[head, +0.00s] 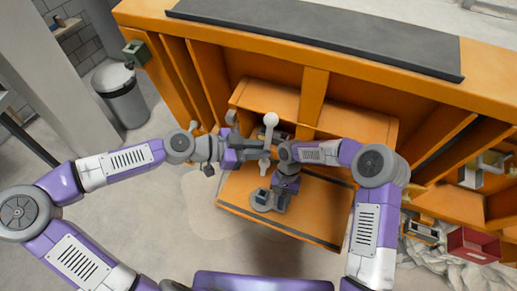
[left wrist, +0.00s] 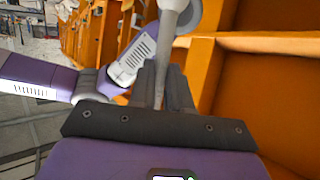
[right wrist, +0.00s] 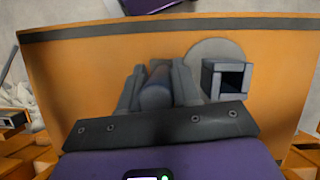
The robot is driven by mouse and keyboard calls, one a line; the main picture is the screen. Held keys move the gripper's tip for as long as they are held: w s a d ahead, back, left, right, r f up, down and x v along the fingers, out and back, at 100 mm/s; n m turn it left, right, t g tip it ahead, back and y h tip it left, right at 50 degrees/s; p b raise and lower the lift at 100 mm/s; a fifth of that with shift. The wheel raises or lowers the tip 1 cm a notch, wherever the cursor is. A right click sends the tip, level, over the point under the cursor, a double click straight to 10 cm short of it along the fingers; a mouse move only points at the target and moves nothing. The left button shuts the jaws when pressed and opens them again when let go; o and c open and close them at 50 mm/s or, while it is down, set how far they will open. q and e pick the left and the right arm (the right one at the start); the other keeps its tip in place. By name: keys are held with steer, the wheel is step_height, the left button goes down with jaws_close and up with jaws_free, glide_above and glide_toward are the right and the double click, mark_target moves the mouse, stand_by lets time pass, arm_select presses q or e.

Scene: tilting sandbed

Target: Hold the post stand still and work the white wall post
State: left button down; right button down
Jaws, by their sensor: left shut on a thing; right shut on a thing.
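The white wall post (head: 270,133) has a round ball head and a thinner shaft. My left gripper (head: 262,152) is shut on this shaft, below the head. In the left wrist view the white wall post (left wrist: 172,20) rises from between the fingers (left wrist: 163,88). The post stand (head: 260,205) is a grey round base on the orange step. In the right wrist view the post stand (right wrist: 205,52) carries a square open tube and a grey upright cylinder. My right gripper (right wrist: 157,88) is shut on that cylinder. The post's lower end is partly hidden in the head view.
The orange step (head: 240,195) has a dark strip along its front edge. Tall orange frame walls (head: 315,95) with a dark top pad (head: 320,38) stand behind. A grey bin (head: 120,95) is at left; a red box (head: 473,245) lies at right.

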arm_select(q)
steer(key=shift+s, duration=0.1)
steer(key=s+a, duration=0.2)
steer(key=s, duration=0.5)
steer(key=shift+s+a, duration=0.25)
arm_select(e)
steer(key=c, duration=0.7)
jaws_free()
steer(key=shift+c, duration=0.2)
